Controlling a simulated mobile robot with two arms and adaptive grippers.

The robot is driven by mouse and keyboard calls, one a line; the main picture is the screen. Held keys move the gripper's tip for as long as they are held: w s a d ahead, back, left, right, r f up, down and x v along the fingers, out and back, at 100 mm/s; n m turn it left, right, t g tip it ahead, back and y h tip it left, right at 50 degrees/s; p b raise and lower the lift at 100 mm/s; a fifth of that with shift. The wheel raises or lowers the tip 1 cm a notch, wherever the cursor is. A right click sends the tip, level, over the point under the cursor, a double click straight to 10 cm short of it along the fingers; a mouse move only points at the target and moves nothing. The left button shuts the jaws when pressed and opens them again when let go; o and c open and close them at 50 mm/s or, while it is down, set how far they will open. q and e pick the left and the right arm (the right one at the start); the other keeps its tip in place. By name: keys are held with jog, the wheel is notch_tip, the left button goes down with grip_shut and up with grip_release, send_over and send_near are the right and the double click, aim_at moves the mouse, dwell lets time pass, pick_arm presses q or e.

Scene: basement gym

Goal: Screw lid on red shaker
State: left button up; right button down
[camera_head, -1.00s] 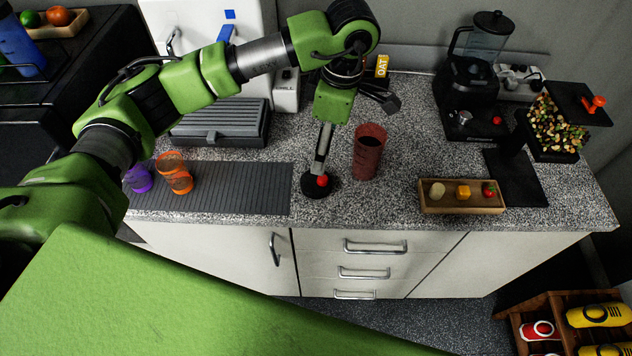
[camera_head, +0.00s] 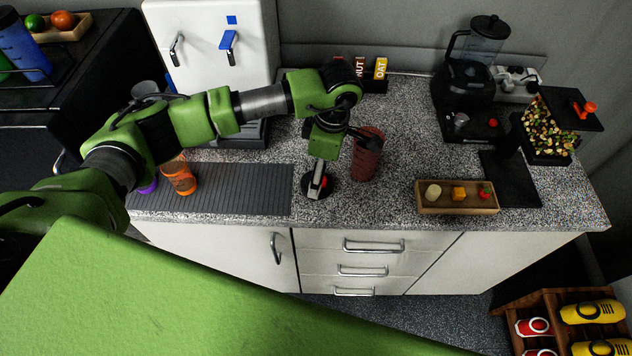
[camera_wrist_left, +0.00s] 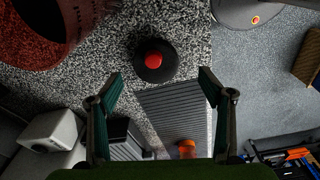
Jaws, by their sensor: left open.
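The red shaker (camera_head: 367,158), a translucent red cup with an open top, stands upright on the speckled counter. Its black round lid with a red cap (camera_head: 309,188) lies on the counter just left of it. My left gripper (camera_head: 343,169) is open and empty above the lid, one finger partly covering it and the other passing in front of the shaker. In the left wrist view the lid (camera_wrist_left: 153,62) shows just beyond the gap between the spread fingertips (camera_wrist_left: 158,84), and part of the shaker (camera_wrist_left: 75,22) is at the top left. My right gripper is not in view.
A wooden tray of food pieces (camera_head: 456,208) lies to the right. A blender (camera_head: 480,60) stands behind. The front counter strip is clear.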

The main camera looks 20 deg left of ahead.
aim_at(327, 183)
pick_arm(q)
jog(key=shift+a+f+p, duration=0.1)
jog(key=shift+f+p, duration=0.15)
jog(key=shift+p, duration=0.2)
jog(key=f, duration=0.1)
jog(key=f+p, duration=0.2)
jog(key=shift+w+a+f, duration=0.25)
jog(key=shift+a+f, duration=0.15)
jog(key=shift+f, duration=0.4)
jog(key=c, duration=1)
